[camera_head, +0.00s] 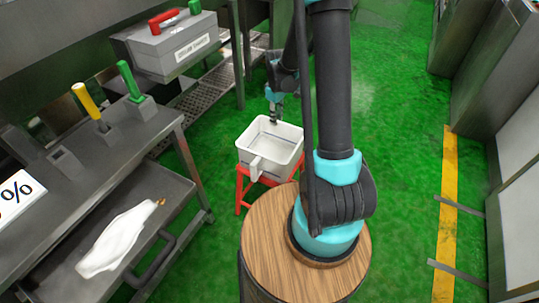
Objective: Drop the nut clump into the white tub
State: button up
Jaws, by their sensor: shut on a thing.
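The white tub (282,172) is a square, open container with a front handle, standing on a red stand left of my arm's base. My gripper (274,118) points down over the tub's far side. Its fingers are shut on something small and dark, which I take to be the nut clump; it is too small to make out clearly. The tub's inside that I can see looks empty. My arm covers part of the view to the right of the tub.
A grey workbench (95,165) with green and yellow levers stands on the left. Its lower shelf holds a white cloth (118,240). A grey box (172,45) with a red handle is behind. Green floor is free right of my arm, up to grey cabinets.

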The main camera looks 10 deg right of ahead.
jog(key=shift+f, duration=1.8)
jog(key=o, duration=0.9)
jog(key=shift+r, duration=0.15)
notch_tip(320, 180, up, 12)
jog(key=shift+f, duration=0.15)
jog(key=shift+s, duration=0.1)
